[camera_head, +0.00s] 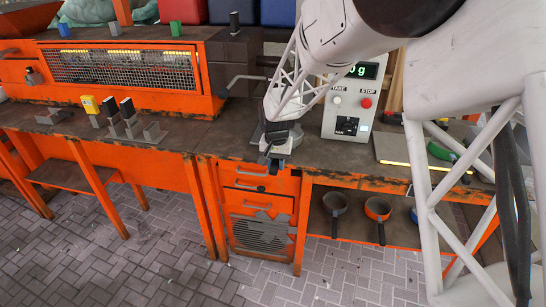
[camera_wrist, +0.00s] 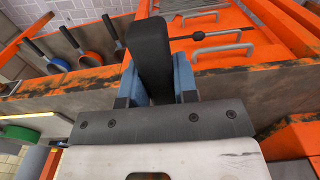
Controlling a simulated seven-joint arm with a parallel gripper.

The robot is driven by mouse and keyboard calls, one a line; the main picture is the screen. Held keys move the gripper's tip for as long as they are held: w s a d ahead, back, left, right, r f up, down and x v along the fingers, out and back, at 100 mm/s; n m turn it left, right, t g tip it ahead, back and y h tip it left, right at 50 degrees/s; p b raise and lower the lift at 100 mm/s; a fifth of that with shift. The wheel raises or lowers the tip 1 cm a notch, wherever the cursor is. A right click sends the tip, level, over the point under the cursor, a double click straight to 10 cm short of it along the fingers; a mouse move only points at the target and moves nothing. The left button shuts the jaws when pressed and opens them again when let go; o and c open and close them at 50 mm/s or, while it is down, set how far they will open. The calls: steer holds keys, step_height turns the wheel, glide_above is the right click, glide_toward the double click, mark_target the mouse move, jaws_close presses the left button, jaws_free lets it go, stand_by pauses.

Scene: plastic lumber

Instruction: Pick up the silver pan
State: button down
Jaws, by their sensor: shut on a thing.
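My gripper (camera_head: 274,154) is at the front edge of the counter, left of the scale machine. In the wrist view, its two blue fingers (camera_wrist: 160,80) are closed on a dark, bar-like handle (camera_wrist: 151,45). In the head view, a grey rounded edge, apparently the silver pan (camera_head: 258,134), shows on the counter just behind the gripper. Most of it is hidden by the gripper and arm, so I cannot tell whether it rests on the surface. Another grey pan (camera_head: 335,203) is on the lower shelf, away from the gripper.
An orange pan (camera_head: 378,209) and a partly hidden blue pan (camera_head: 413,215) sit on the lower shelf. The scale machine (camera_head: 347,112) stands right of the gripper. An orange drawer unit (camera_head: 257,185) is below it. The counter to the left has some bare room.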

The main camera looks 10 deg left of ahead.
steer(key=shift+s+d+r, duration=0.1)
steer(key=shift+s+d, duration=0.2)
steer(key=shift+s, duration=0.4)
steer(key=shift+s+d+r, duration=0.1)
steer(key=shift+s+d, duration=0.2)
steer(key=shift+s, duration=0.35)
steer(key=shift+d, duration=0.1)
steer(key=s+d+f+m, duration=0.1)
steer(key=d+m, duration=0.2)
steer(key=d, duration=3.2)
steer(key=shift+s, duration=0.15)
steer(key=shift+d, duration=0.1)
